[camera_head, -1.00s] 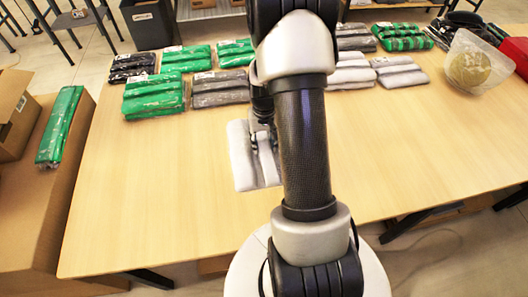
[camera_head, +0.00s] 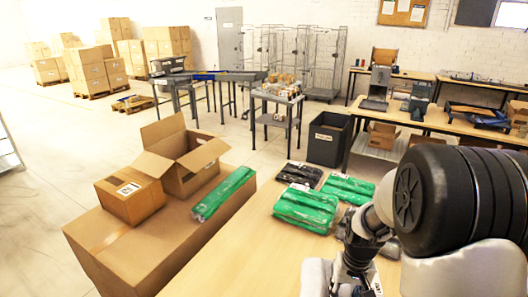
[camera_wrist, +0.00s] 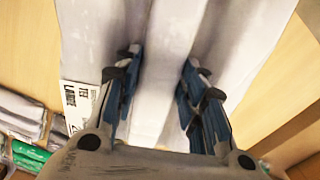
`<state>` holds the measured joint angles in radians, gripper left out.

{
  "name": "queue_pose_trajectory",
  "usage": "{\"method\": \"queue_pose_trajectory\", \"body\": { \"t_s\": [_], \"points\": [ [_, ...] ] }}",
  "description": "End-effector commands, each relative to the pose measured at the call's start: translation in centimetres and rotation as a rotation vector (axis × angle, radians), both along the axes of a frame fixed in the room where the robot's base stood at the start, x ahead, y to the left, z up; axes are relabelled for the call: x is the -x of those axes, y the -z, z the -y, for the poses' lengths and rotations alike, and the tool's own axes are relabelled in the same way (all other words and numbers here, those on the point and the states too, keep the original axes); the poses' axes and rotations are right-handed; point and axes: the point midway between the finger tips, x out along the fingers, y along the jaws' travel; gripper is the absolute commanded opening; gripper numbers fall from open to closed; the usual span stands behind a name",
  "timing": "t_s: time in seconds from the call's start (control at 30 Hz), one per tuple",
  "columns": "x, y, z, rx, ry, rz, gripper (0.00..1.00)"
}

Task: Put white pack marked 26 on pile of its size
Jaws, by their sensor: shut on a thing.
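The white pack (camera_wrist: 215,35) fills much of the wrist view, with soft folds and a white label (camera_wrist: 78,103) at its left whose number I cannot read. My gripper (camera_wrist: 158,72) is shut on the pack, pinching a fold between its two fingers. In the head view the pack (camera_head: 314,279) shows at the bottom edge, left of my gripper (camera_head: 352,277), partly cut off. Green packs (camera_head: 304,208) and a dark pack (camera_head: 300,174) lie on the table (camera_head: 262,250). Grey packs (camera_wrist: 20,118) show in the wrist view. My arm hides most other piles in the head view.
A long brown box (camera_head: 130,250) left of the table carries a green pack (camera_head: 223,193), an open carton (camera_head: 185,160) and a closed carton (camera_head: 130,195). A dark bin (camera_head: 328,138) stands beyond the table. The table's left part is bare.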

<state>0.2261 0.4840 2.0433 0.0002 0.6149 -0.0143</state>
Motion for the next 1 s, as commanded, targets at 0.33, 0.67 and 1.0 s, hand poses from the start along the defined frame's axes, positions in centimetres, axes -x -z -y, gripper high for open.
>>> {"method": "queue_pose_trajectory", "body": {
  "t_s": [0.33,0.67,1.0],
  "points": [
    [0.1,-0.3,-9.1,0.000,-0.208,0.001,0.05],
    [0.1,-0.4,-9.0,0.000,-0.204,0.001,0.05],
    [-0.2,0.1,2.1,0.000,0.121,0.001,0.05]
  ]
}}
